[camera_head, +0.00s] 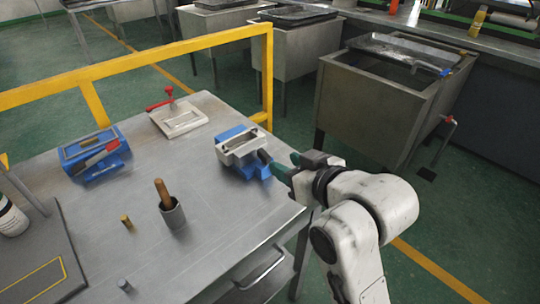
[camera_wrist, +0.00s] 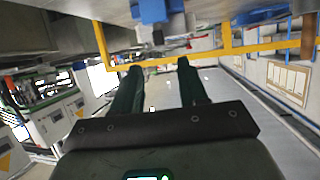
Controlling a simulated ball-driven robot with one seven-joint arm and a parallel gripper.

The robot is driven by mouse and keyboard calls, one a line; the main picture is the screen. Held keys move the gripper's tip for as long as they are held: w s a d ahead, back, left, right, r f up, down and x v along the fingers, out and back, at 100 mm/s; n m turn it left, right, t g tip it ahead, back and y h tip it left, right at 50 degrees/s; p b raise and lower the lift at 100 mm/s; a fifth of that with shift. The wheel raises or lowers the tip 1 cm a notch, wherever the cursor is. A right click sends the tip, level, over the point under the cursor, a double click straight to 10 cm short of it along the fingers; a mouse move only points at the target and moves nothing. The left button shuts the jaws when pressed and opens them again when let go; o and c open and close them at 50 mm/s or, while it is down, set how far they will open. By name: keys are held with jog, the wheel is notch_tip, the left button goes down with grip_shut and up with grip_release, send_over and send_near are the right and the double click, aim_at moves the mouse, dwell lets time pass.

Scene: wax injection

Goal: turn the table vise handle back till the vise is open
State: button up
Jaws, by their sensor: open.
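The table vise (camera_head: 240,146), blue with a pale metal jaw frame, stands near the right edge of the steel table. My gripper (camera_head: 277,164) is at the vise's right side, its dark green fingers pointing toward it. The vise handle cannot be made out clearly; a dark part beside the vise blends with my fingers. In the wrist view my gripper (camera_wrist: 158,66) is open, with a clear gap and nothing seen held between the fingers. A blue part is at the top of that view, and I cannot tell if it is the vise.
The steel table (camera_head: 110,240) holds a blue toolbox (camera_head: 94,152), a white fixture with a red handle (camera_head: 178,116), a grey cup with a wooden-handled tool (camera_head: 172,212) and a small brass cylinder (camera_head: 127,222). A yellow rail (camera_head: 160,56) runs behind. A metal tank (camera_head: 375,105) stands right.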

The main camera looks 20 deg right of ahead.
aim_at(266, 155)
jog(key=x, duration=0.9)
jog(key=shift+b, duration=0.35)
jog(key=shift+f, duration=0.1)
grip_shut()
